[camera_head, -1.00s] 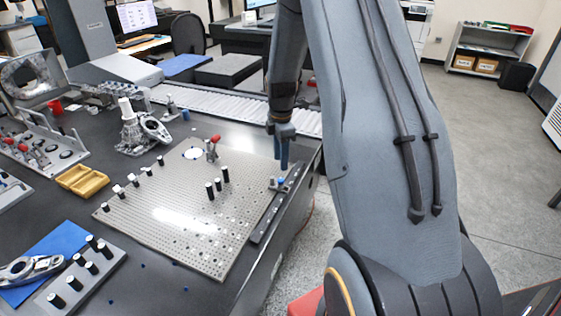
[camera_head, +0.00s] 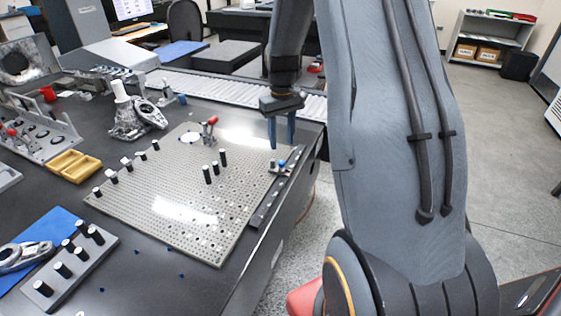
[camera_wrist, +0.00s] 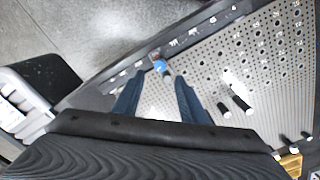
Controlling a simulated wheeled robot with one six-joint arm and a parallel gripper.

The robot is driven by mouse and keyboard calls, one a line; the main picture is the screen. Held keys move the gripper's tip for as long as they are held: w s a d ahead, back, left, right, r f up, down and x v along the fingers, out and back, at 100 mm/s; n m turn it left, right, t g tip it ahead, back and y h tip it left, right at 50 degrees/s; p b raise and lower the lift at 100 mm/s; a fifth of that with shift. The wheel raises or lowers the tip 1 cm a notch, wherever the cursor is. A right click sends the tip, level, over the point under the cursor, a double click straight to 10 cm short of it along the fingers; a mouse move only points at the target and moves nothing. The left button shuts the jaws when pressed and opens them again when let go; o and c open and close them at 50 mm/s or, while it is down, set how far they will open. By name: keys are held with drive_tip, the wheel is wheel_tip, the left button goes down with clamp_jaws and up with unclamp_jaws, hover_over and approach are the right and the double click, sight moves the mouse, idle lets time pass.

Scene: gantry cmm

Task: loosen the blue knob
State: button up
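The blue knob (camera_head: 282,163) sits on a small metal fixture on the dark rail at the right edge of the perforated plate (camera_head: 165,205). In the wrist view the blue knob (camera_wrist: 159,66) shows just beyond and between my fingertips. My gripper (camera_head: 281,147) is above the rail, with its two blue fingers pointing down. In the wrist view my gripper (camera_wrist: 157,80) has its fingers spread apart with nothing between them. The fingertips look close to the knob but not closed on it.
Black pins (camera_head: 215,168) and a red-handled clamp (camera_head: 210,128) stand on the plate left of my gripper. A yellow tray (camera_head: 75,166) and a pin block (camera_head: 70,265) are farther left. The table edge drops to the floor on the right.

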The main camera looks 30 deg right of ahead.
sight(282, 162)
drive_tip(key=shift+m, duration=0.7)
drive_tip(key=shift+s+f, duration=0.1)
drive_tip(key=shift+f, duration=0.2)
drive_tip(key=shift+f+p, duration=0.6)
drive_tip(key=shift+f, duration=3)
drive_tip(key=shift+c, duration=0.3)
clamp_jaws()
